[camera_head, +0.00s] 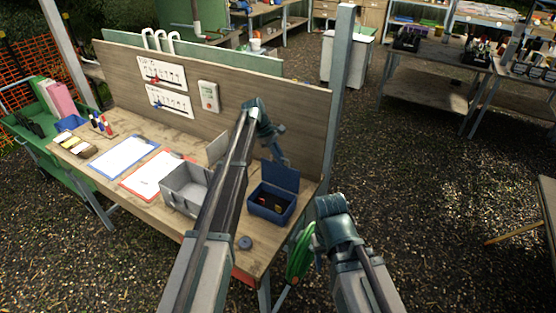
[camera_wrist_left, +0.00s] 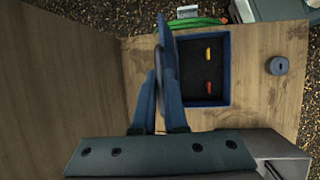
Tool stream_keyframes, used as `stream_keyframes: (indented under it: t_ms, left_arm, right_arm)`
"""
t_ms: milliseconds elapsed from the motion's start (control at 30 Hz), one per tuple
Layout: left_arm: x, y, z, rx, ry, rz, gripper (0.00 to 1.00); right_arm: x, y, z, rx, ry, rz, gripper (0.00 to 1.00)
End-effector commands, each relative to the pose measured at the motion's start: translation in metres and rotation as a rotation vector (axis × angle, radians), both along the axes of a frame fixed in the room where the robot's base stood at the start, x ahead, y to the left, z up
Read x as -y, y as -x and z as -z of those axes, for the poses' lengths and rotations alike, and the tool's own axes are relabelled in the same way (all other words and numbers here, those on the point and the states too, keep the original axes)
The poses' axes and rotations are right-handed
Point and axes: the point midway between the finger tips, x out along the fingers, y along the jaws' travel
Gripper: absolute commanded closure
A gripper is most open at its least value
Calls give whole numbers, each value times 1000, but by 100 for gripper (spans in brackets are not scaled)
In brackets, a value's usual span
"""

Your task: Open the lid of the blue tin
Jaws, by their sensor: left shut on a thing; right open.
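The blue tin (camera_head: 264,212) stands near the right end of the workbench. Its lid (camera_head: 281,176) is raised, standing about upright at the tin's back edge. In the left wrist view the tin (camera_wrist_left: 226,75) is seen from above, with a small yellow and a small red thing inside; the lid (camera_wrist_left: 167,50) shows nearly edge-on. My left gripper (camera_head: 278,154) reaches down behind the lid, and its fingers (camera_wrist_left: 155,95) are shut on the lid. My right gripper (camera_head: 318,256) is low beside the bench's right end, open, mostly hidden by its own wrist.
A grey open box (camera_head: 180,201) stands left of the tin, partly behind my left arm. A round dark blue piece (camera_head: 245,242) lies in front of the tin. A wooden back panel (camera_head: 300,122) rises behind. A green coiled thing (camera_head: 299,258) hangs at the bench's right end.

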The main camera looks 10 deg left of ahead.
Motion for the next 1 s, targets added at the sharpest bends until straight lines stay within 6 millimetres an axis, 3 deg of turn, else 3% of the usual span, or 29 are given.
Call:
stream_keyframes:
  t_ms: [433, 467, 600, 1000]
  left_arm:
    - [1, -1, 1, 1, -2, 1, 100]
    - [1, -1, 1, 1, -2, 1, 85]
    - [1, -1, 1, 0, -1, 1, 61]
    - [1, 0, 1, -1, -3, 2, 61]
  right_arm:
    - [0, 0, 1, 0, 0, 0, 50]
    - [0, 0, 1, 0, 0, 0, 50]
    - [0, 0, 1, 0, 0, 0, 50]
    - [0, 0, 0, 0, 0, 0, 50]
